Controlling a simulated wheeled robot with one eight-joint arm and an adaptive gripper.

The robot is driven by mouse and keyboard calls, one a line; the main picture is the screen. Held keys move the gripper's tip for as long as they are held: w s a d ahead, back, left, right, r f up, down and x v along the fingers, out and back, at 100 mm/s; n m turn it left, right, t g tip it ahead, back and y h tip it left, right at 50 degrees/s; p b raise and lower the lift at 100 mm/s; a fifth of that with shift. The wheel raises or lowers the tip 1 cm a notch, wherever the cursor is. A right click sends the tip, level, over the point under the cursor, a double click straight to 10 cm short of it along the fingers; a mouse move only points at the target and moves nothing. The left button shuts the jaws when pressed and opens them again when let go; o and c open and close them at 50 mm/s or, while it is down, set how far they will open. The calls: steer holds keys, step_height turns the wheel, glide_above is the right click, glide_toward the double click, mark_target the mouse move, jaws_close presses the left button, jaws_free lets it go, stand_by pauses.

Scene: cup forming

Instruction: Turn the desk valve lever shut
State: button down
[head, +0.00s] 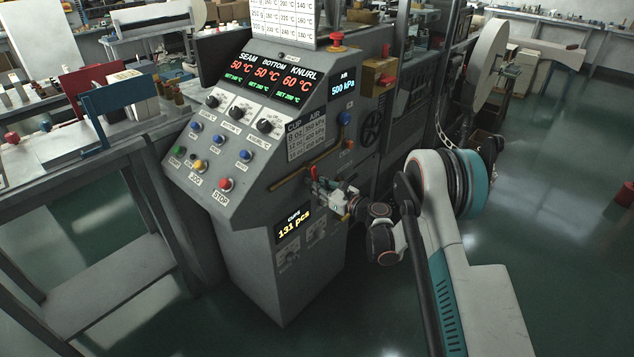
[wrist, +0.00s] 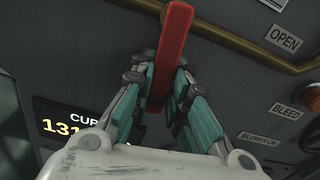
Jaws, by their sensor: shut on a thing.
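The desk valve lever (wrist: 172,48) is a long red bar in the wrist view. It runs steeply, its upper end crossing in front of a brass pipe (wrist: 243,43). My gripper (wrist: 164,80) is shut on the lever, with one teal-lined finger on each side of it. There the lever is small and mostly hidden.
An OPEN label (wrist: 285,39) is right of the lever above the pipe, with a BLEED label (wrist: 286,107) lower. A counter display (head: 293,224) reading 131 pcs sits below my gripper. A red STOP button (head: 226,184) is to the left.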

steer(key=shift+s+a+m, duration=0.2)
steer(key=shift+s+m, duration=0.15)
steer(key=shift+m, duration=0.35)
steer(key=c, duration=1.5)
jaws_free()
steer(key=v, duration=1.2)
